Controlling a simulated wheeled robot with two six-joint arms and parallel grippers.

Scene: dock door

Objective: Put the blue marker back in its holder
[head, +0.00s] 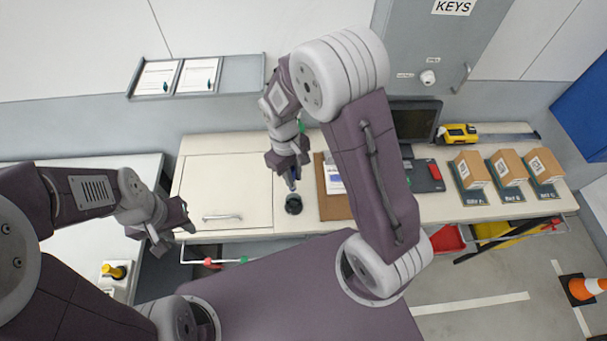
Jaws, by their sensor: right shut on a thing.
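My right gripper (289,172) points down over the counter and is shut on the blue marker (292,184). Only a short dark blue part of the marker shows below the fingers. The dark round holder (293,205) stands on the counter just below the marker's lower end. I cannot tell whether the marker's tip touches the holder or is above it. My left gripper (178,231) is at the left, in front of the cabinet, with its fingers apart and nothing between them.
A brown clipboard (334,206) with paper lies right of the holder. Further right are a monitor (414,119), a yellow tool (458,133) and boxes (471,170). A cabinet door (228,187) is left of the holder. A wall rack (240,76) hangs behind.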

